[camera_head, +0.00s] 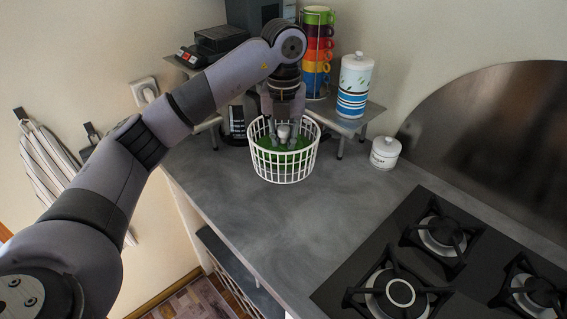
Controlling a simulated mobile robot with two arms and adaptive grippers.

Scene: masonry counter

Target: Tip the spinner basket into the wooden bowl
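The spinner basket (283,172) is white with slatted walls and an open top, upright over the grey counter. Green leaves (270,159) lie inside it. My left gripper (284,137) points down into the basket from above. Its fingers are on either side of a white post (284,131) in the basket's middle. Whether they press on the post is too small to tell. I cannot tell whether the basket's bottom touches the counter. No wooden bowl shows in this view. My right gripper is out of view.
Behind the basket, stacked coloured cups (317,50) and a striped canister (355,85) stand on a small raised shelf (352,122). A white lidded jar (385,152) is to the right. A gas hob (425,255) fills the front right. The counter (270,225) before the basket is clear.

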